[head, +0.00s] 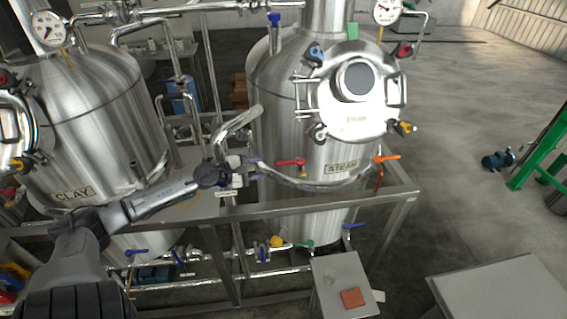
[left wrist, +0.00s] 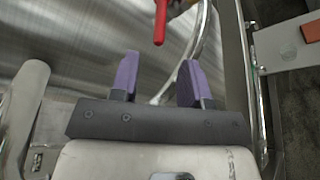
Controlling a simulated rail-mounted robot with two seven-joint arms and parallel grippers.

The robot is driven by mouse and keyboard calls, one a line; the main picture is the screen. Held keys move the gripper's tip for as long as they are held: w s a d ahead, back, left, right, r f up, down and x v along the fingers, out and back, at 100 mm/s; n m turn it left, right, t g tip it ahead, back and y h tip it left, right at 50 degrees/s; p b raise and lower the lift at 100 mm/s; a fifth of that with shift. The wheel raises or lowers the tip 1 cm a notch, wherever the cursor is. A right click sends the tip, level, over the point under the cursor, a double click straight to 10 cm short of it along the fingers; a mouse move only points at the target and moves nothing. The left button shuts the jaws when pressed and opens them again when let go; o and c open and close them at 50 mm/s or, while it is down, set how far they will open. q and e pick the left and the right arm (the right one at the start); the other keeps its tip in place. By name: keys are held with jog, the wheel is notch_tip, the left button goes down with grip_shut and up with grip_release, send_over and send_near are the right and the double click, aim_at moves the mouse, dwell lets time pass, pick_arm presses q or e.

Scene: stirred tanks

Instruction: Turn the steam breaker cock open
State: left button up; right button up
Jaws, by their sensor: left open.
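The tank labelled STEAM (head: 342,167) stands right of centre in the head view. A red lever handle (head: 290,161) sticks out sideways on its front, left of the label. An orange lever handle (head: 387,158) sits on a cock at the tank's right side. No readable tag shows which one is the steam breaker cock. My left gripper (head: 252,168) is open and empty, just left of the red handle. In the left wrist view the red handle (left wrist: 160,20) lies ahead of the purple fingers (left wrist: 157,80), apart from them. My right gripper is out of view.
A curved steel pipe (head: 236,122) rises close behind my left gripper. A metal frame rail (head: 300,204) runs below it. The CLAY tank (head: 85,120) stands at left. A grey box with a red-brown pad (head: 352,298) stands in front. Open floor lies at right.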

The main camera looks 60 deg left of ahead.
aim_at(278, 164)
pick_arm(q)
jog(key=shift+x, duration=4.85)
jog(key=shift+c, duration=0.3)
grip_shut()
jog(key=shift+p, duration=0.3)
